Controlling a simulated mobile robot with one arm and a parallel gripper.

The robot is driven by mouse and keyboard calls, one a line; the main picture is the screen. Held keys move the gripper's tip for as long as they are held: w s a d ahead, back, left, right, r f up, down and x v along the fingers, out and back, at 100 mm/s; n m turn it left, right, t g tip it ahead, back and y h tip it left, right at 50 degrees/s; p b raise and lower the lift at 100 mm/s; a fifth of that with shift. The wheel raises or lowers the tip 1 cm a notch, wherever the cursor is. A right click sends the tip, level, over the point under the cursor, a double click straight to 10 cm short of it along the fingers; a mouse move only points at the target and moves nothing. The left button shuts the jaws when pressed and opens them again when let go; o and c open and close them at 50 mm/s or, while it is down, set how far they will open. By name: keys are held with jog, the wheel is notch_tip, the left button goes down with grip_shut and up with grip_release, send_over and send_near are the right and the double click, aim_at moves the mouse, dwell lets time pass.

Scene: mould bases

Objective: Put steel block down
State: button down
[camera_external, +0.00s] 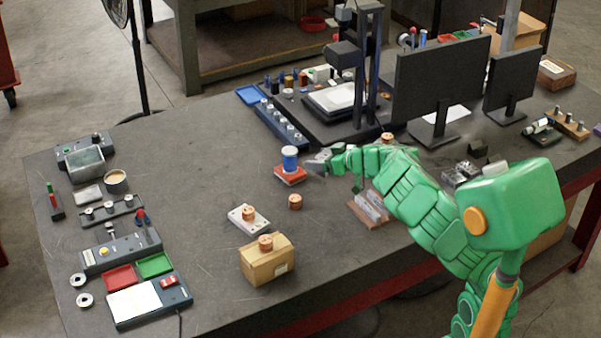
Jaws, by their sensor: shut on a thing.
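My green arm reaches in from the right over the dark workbench (205,200). My gripper (322,161) is at the middle of the bench, just right of a blue spool on a red base. It is shut on a small grey metal piece, which appears to be the steel block (316,166). The fingers hide part of the block, and I cannot tell whether it touches the bench top.
The blue spool (290,159) stands close left of my gripper. A copper-coloured cylinder (295,202), a cardboard box (267,261) and a light plate (248,219) are nearer the front. A brown tray with clear bars (370,207) lies below my arm. The left-centre bench is clear.

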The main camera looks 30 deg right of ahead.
jog(key=s+a+n+g+y, duration=0.3)
jog(key=s+a+n+y, duration=0.1)
jog(key=s, duration=0.6)
jog(key=s+a+n+g+y, duration=0.3)
jog(key=s+a+n+g, duration=0.15)
jog(key=s, duration=0.45)
jog(key=shift+n, duration=0.25)
jog(key=shift+w+a+f, duration=0.45)
jog(key=shift+w+f, duration=1.3)
jog(key=shift+w, duration=0.45)
jog(key=shift+w+a+f, duration=0.5)
jog(key=shift+w+f, duration=1.25)
jog(key=shift+w, duration=0.4)
jog(key=shift+w+a+f, duration=0.45)
jog(key=shift+w+f, duration=1.3)
jog(key=shift+w, duration=0.45)
jog(key=shift+f, duration=1.45)
jog(key=shift+f+t, duration=0.35)
jog(key=shift+f, duration=0.3)
jog(key=shift+c, duration=0.4)
grip_release()
jog(key=shift+s, duration=0.1)
jog(key=shift+f, duration=0.1)
